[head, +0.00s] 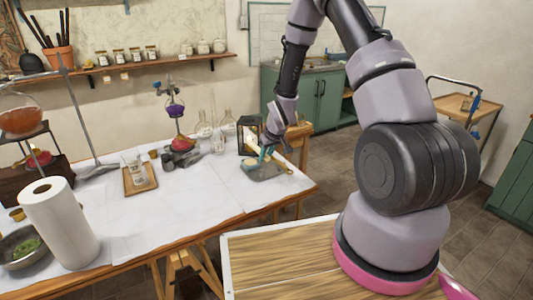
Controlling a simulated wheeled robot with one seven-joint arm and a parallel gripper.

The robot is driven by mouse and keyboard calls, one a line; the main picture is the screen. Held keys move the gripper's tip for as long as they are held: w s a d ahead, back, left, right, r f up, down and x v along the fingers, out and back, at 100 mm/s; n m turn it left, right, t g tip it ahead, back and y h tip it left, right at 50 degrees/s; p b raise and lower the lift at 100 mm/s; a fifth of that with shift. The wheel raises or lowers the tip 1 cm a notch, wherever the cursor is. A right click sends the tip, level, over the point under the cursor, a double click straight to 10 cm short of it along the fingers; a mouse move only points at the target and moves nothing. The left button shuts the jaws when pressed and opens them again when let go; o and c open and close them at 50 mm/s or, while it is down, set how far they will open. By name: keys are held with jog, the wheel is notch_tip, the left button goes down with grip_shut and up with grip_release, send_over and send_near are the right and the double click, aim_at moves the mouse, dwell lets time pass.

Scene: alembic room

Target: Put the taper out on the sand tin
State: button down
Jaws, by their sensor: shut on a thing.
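My gripper (266,154), with teal fingertips, is low over a grey tray (262,173) at the right end of the white-covered table. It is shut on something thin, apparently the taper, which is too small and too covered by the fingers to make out. A small round, pale-topped thing that looks like the sand tin (250,162) sits on the tray, just left of the fingertips. A thin tan stick-like thing (284,167) lies at the tray's right side. I cannot tell whether the held thing touches the tin or is lit.
A dark-framed lantern (249,134) stands just behind the tray. Glass bottles (218,139) and a stand with a purple flask (175,107) are to its left. A paper roll (60,222) stands at the front left. The middle of the table (190,205) is clear.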

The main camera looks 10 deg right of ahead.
jog(key=shift+f, duration=3.55)
jog(key=shift+f, duration=0.15)
jog(key=c, duration=0.6)
grip_release()
jog(key=v, duration=1.1)
jog(key=shift+f, duration=0.1)
